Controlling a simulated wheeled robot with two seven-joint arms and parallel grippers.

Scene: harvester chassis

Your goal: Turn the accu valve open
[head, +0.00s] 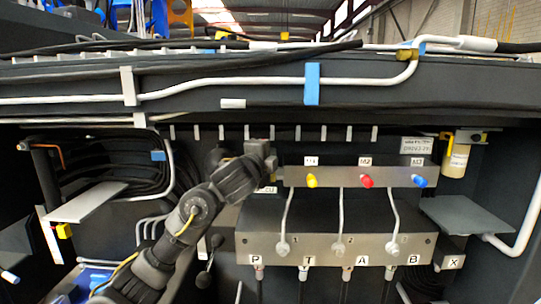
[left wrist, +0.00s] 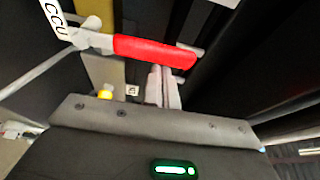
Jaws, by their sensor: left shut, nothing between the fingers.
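The accu valve's red handle (left wrist: 155,52) lies nearly level across the upper left wrist view. Its pale metal lever end is at the left, beside a white label (left wrist: 55,18) reading "CCU", partly cut off. My left gripper (left wrist: 165,88) is shut and empty, its fingers pointing up just below the handle; whether they touch it I cannot tell. In the head view my left gripper (head: 262,158) is at the left end of the grey valve panel (head: 335,177), and its wrist hides the valve and its handle. My right gripper is not in view.
The panel carries yellow (head: 312,181), red (head: 367,181) and blue (head: 420,181) caps. Below it is a grey block (head: 335,247) with hoses labelled P, T, A, B. A dark beam (head: 220,82) with a white pipe runs above. A grey shelf plate (head: 470,218) is at the right.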

